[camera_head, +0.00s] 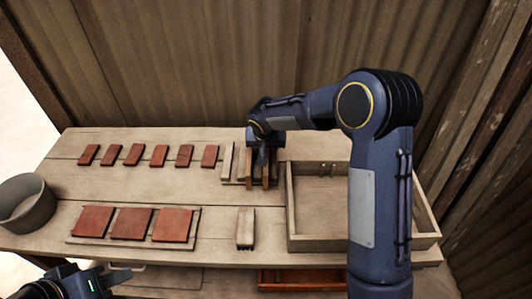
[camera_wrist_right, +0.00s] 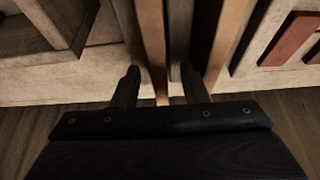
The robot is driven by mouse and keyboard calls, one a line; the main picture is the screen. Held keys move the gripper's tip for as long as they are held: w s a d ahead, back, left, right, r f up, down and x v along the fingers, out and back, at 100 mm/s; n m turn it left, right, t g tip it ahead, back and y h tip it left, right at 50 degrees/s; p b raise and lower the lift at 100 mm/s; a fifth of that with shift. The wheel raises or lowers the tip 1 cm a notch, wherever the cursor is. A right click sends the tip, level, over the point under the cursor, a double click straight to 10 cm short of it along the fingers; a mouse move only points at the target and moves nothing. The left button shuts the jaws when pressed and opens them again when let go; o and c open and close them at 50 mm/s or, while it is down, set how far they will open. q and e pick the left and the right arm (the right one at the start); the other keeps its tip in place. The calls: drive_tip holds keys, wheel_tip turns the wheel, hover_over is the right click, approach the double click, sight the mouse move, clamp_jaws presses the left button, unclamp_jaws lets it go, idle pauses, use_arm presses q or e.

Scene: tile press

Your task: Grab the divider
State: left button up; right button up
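Several thin upright wooden slats, the likely dividers, stand in a small rack (camera_head: 232,180) at the back middle of the table; which one is the divider I cannot tell. A pale slat (camera_head: 227,160) stands at the rack's left. My right gripper (camera_head: 264,158) is over the rack's right part, pointing down, beside brown slats. In the right wrist view its two fingers (camera_wrist_right: 158,85) are apart, with a brown slat (camera_wrist_right: 151,40) and a greyish slat (camera_wrist_right: 181,75) showing between them. No firm contact shows. My left gripper (camera_head: 122,272) is low at the left front edge, partly out of frame.
Small red tiles (camera_head: 134,154) line the back left. Larger red tiles (camera_head: 132,224) lie on a board in front. A wooden block (camera_head: 245,228) lies front middle. An open wooden tray (camera_head: 338,244) is at right, a grey bucket (camera_head: 28,208) at far left.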

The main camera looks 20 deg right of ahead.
drive_tip(key=shift+w+d+f, duration=0.1)
drive_tip(key=shift+w+f, duration=0.1)
drive_tip(key=shift+f, duration=0.2)
drive_tip(key=shift+c, duration=0.3)
clamp_jaws()
